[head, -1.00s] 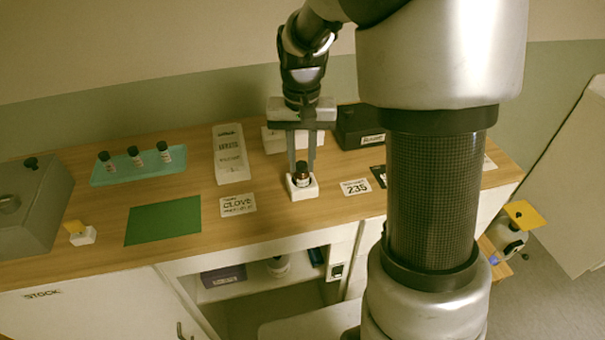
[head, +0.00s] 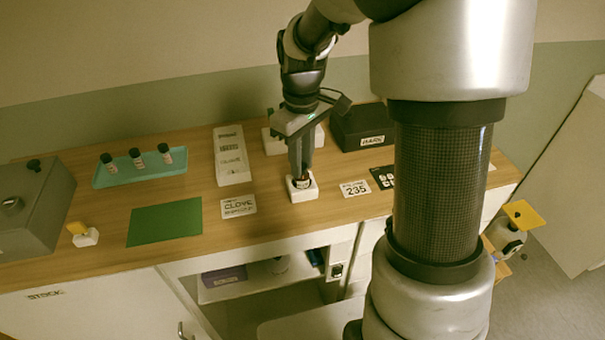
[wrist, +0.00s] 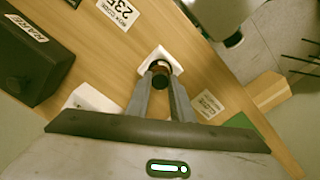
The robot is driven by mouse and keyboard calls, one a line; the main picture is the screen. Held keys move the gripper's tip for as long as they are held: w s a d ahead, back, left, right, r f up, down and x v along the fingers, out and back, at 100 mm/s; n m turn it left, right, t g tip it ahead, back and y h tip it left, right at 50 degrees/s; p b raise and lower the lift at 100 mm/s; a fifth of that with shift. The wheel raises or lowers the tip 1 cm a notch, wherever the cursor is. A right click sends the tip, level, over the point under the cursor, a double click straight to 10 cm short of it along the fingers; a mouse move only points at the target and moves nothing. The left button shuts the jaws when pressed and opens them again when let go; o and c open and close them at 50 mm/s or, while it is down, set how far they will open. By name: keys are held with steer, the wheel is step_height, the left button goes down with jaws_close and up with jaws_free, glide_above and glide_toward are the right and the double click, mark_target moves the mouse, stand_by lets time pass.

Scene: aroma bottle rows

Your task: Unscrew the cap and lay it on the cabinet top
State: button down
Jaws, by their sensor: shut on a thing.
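A small dark amber bottle (head: 301,183) stands upright in a white block holder (head: 304,194) on the wooden cabinet top (head: 270,222). My gripper (head: 301,173) points straight down over it, its fingers at the bottle's top. In the wrist view my gripper (wrist: 160,72) is shut on the dark cap (wrist: 160,68), directly above the white holder (wrist: 175,66). The fingers hide most of the cap in the head view. I cannot tell whether the cap's thread is loose.
A CLOVE card (head: 238,206) and a green mat (head: 165,222) lie to the left. A teal tray (head: 115,180) with several dark-capped bottles stands further left. A 235 card (head: 355,188) and a dark RARE box (head: 362,128) are to the right. Bare wood lies around the cards.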

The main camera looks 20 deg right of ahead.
steer(key=n+p, duration=0.1)
steer(key=n, duration=0.4)
steer(key=shift+r+n, duration=0.15)
steer(key=shift+n, duration=0.25)
steer(key=shift+n+p, duration=0.5)
steer(key=shift+n, duration=0.7)
steer(key=c, duration=1.6)
jaws_free()
steer(key=shift+c, duration=0.2)
